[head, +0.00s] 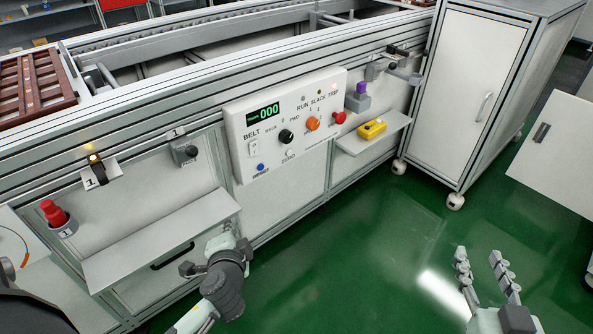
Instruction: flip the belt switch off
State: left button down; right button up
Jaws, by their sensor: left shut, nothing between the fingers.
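The white control panel (290,118) is on the conveyor's side. Its belt switch (254,149) is a small white rocker under the word BELT, at the panel's left; its position is too small to tell. A green display (263,114) above it reads 000. My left gripper (236,238) is shut and empty, below the panel beside the shelf's right end and apart from the switch. My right gripper (483,262) is open and empty over the green floor at lower right, its fingers spread apart.
The panel also has a black knob (286,136), an orange knob (312,123), a red button (339,118) and a blue button (260,167). A shelf (165,240) juts out at left. A yellow box (372,129) sits on a right shelf. The floor ahead is clear.

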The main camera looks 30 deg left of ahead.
aim_at(257, 144)
pick_arm(q)
jog(key=w+d+r+m+t+b, duration=0.4)
jog(key=r+m+t, duration=0.3)
jog(key=shift+w+d+r+m, duration=0.25)
jog(key=shift+d+r+m, duration=0.1)
jog(key=shift+r+m, duration=0.05)
pick_arm(e)
jog(key=s+a+r+t+y, duration=0.1)
jog(key=s+r+t, duration=0.3)
jog(key=r, duration=0.6)
jog(key=s+a+r+t+y, duration=0.2)
jog(key=s+r+t+y, duration=0.1)
jog(key=r, duration=0.7)
jog(key=s+t, duration=0.1)
jog(key=t, duration=0.1)
jog(key=shift+r+t+y, duration=0.3)
